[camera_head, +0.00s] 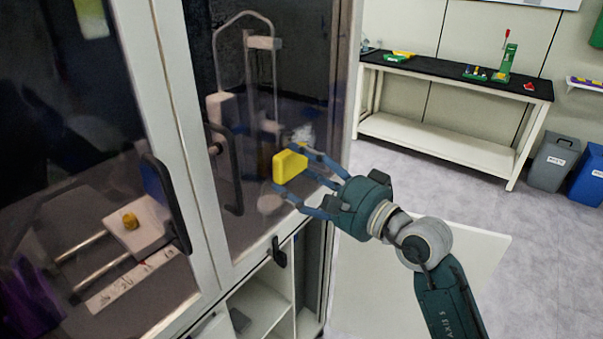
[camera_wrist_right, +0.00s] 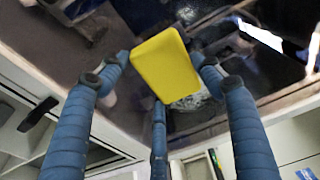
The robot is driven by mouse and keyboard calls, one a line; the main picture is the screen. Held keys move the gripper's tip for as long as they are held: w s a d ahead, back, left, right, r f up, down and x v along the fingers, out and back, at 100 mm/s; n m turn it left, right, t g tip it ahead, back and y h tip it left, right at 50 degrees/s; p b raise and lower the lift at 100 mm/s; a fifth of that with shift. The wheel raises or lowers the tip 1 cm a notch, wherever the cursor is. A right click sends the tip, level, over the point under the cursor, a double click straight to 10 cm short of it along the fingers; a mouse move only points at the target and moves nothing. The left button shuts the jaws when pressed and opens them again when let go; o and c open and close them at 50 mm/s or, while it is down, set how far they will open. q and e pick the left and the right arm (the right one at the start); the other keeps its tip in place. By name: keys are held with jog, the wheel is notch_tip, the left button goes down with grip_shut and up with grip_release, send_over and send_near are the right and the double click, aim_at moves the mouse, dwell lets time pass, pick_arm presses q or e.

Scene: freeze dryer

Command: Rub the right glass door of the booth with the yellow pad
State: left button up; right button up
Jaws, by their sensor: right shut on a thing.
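My right gripper (camera_head: 300,179) is shut on the yellow pad (camera_head: 289,165), which sits between its blue fingers in front of the right glass door (camera_head: 236,222) of the booth. In the right wrist view the pad (camera_wrist_right: 165,64) is held between the fingertips, with the dark glass (camera_wrist_right: 115,22) behind it. The pad is close to the glass; I cannot tell if it touches. A whitish smudge (camera_head: 303,133) shows on the right door just above the pad, and part of it shows beyond the pad in the wrist view (camera_wrist_right: 190,101). My left gripper is not in view.
The left glass door (camera_head: 90,130) has a black handle (camera_head: 167,203); the right door has one too (camera_head: 227,168). Open shelves (camera_head: 262,300) lie below. A black-topped bench (camera_head: 452,74) and bins (camera_head: 553,160) stand at the back right.

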jog(key=shift+w+a, duration=0.25)
jog(key=shift+a, duration=0.1)
